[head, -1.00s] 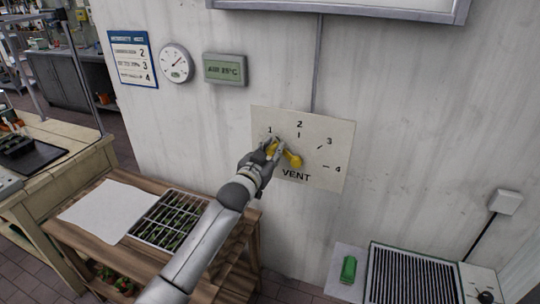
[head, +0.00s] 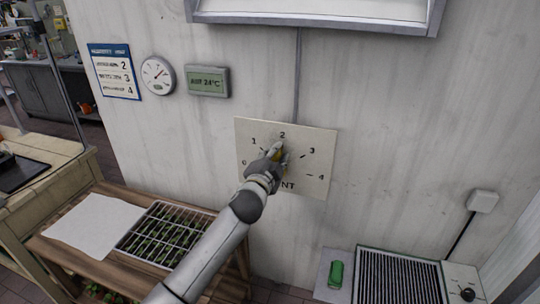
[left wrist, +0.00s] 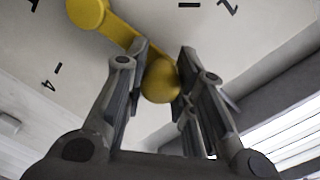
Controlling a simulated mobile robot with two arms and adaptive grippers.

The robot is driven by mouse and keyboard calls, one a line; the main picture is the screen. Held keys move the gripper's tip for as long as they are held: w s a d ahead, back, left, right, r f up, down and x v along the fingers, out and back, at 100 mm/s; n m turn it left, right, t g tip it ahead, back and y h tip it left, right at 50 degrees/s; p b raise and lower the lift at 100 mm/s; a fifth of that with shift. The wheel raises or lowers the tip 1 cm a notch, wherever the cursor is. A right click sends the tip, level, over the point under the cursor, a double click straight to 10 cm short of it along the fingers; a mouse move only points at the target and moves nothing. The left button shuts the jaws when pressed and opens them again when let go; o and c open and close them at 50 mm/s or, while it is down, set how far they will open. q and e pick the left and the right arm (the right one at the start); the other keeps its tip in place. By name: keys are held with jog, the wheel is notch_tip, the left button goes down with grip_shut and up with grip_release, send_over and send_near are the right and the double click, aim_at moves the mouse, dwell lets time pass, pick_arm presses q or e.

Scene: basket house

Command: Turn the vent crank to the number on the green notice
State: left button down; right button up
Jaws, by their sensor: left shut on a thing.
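The white vent panel (head: 310,187) hangs on the wall with numbers 0 to 4 around a yellow crank (head: 277,155). My left gripper (head: 274,152) is shut on the crank's knob (left wrist: 160,82), which sits just below the 2. The crank's hub (left wrist: 88,12) shows in the left wrist view; my gripper mostly hides it in the head view. A grey-green display (head: 208,81) seems to read AIR 24°C. A blue-edged notice (head: 114,71) lists rows ending in 2, 3 and 4; its words are too small to read. I see no plainly green notice. My right gripper is out of view.
A round gauge (head: 158,75) hangs between notice and display. A wooden bench (head: 75,254) below holds a white sheet (head: 95,222) and a seedling tray (head: 165,235). A green object (head: 336,274) lies beside a ribbed grille (head: 399,278) at lower right.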

pick_arm(q)
jog(key=shift+s+d+r+m, duration=0.1)
jog(key=shift+d+r+m, duration=0.15)
jog(key=shift+d+m, duration=0.2)
dwell(0.3)
jog(key=c, duration=1.1)
grip_release()
jog(key=shift+f, duration=0.15)
jog(key=shift+c, duration=0.2)
jog(key=shift+s+f, duration=0.1)
jog(key=shift+s+a, duration=0.15)
jog(key=shift+s, duration=0.05)
jog(key=v, duration=1.1)
jog(key=shift+s, duration=0.25)
